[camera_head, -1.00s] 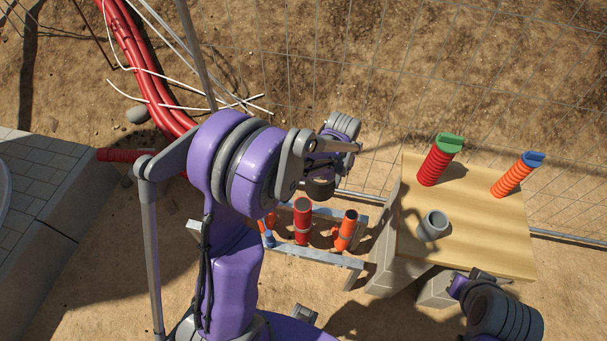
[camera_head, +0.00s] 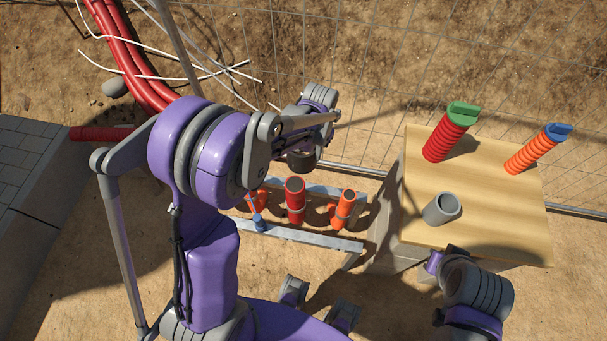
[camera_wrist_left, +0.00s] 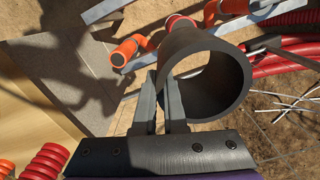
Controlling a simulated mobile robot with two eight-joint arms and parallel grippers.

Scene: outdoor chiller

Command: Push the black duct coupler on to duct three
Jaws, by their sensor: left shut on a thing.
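The black duct coupler (camera_head: 302,161) hangs from my left gripper, above and behind the upright ducts in the head view. In the left wrist view my left gripper (camera_wrist_left: 161,82) pinches the wall of the coupler (camera_wrist_left: 232,75), one finger inside its bore and one outside. Its bore is open and empty. Several duct stubs stand in the low frame: a red one (camera_head: 296,205) in the middle, an orange one (camera_head: 343,207) to its right, and orange with blue (camera_head: 257,221) to its left. I cannot tell which is duct three. The coupler is apart from them.
A wooden table (camera_head: 510,230) at right holds a grey coupler (camera_head: 437,211), a red duct with green cap (camera_head: 447,138) and an orange duct with blue cap (camera_head: 530,155). Metal rails (camera_head: 310,237) frame the stubs. A mesh fence stands behind.

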